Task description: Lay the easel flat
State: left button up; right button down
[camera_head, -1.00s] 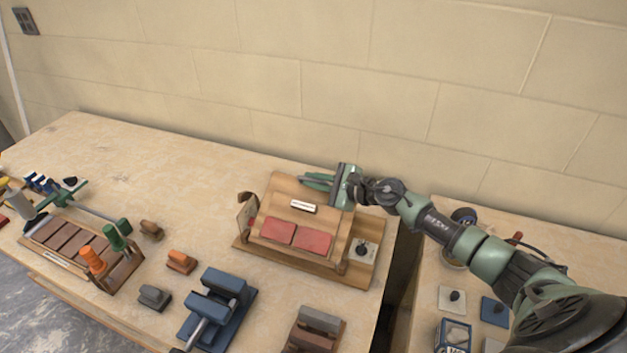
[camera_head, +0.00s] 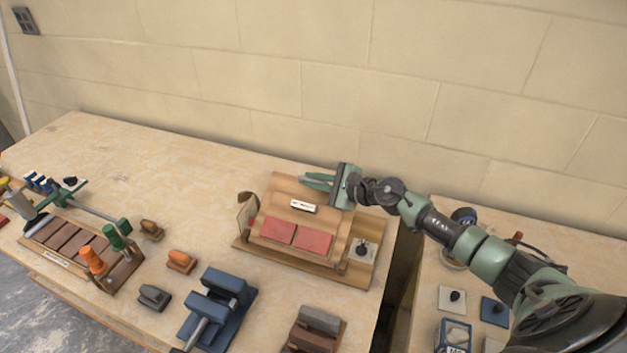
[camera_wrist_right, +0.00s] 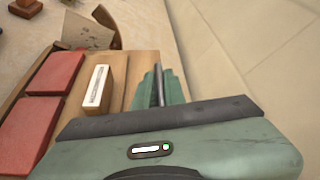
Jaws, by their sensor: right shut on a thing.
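The easel is a wooden board (camera_head: 283,200) with two red tiles (camera_head: 312,239) and a small white label block (camera_head: 303,206) on its face. It leans at a tilt over a wooden base (camera_head: 298,266), with an upright curved side piece (camera_head: 247,212) at its left. My right gripper (camera_head: 318,180) is at the board's top edge, toward the right, and is shut on the easel board. The right wrist view shows its fingers (camera_wrist_right: 160,84) against that edge, beside the label block (camera_wrist_right: 97,85); the grip itself is partly hidden. My left gripper is not in view.
A small plate with a black knob (camera_head: 362,247) is at the base's right. Blue (camera_head: 217,305) and grey-brown (camera_head: 314,330) blocks stand in front, with orange pieces (camera_head: 180,261) to the left. A tiled rack (camera_head: 75,240) is farther left. The wall is close behind; a gap separates the right table.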

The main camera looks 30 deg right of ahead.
dwell(0.4)
jog(key=w+d+f+m+b, duration=0.1)
jog(key=f+b, duration=0.1)
jog(key=b, duration=0.2)
jog(key=w+d+f+m+g+y+b, duration=0.1)
jog(key=f+b, duration=0.2)
jog(key=b, duration=0.1)
jog(key=d+f+m+g+b, duration=0.1)
jog(key=f+b, duration=0.2)
jog(key=b, duration=0.1)
jog(key=shift+w+d+m, duration=0.1)
jog(key=shift+w+m, duration=0.2)
jog(key=shift+w, duration=0.1)
jog(key=shift+d+f+m+y+b, duration=0.1)
jog(key=shift+f+m+y+b, duration=0.25)
jog(key=shift+f+b, duration=0.4)
jog(key=shift+r, duration=0.15)
jog(key=c, duration=1.5)
grip_release()
jog(key=shift+f, duration=0.2)
jog(key=shift+c, duration=0.2)
jog(key=shift+o, duration=0.3)
jog(key=shift+w, duration=0.1)
jog(key=shift+r, duration=0.15)
